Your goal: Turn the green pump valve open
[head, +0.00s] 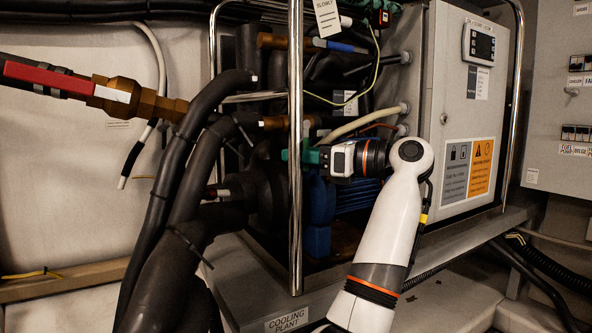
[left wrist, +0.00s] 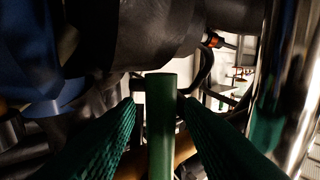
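The green valve handle (left wrist: 161,125) stands upright in the middle of the left wrist view, between the two green ribbed fingers of my left gripper (left wrist: 156,103). The fingers are apart. A narrow gap shows on the handle's left side, and the right fingertip is close to it; I cannot tell whether it touches. In the head view my left gripper (head: 308,156) is at the end of the white arm, inside the frame beside the chrome post. The handle is not clearly visible there, hidden by the post and gripper. My right gripper is in neither view.
The vertical chrome post (head: 296,220) stands close to my left gripper. Thick black hoses (head: 165,190) run on the left, with a red-handled brass valve (head: 45,77) above. The grey control box (head: 465,110) stands right of my arm.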

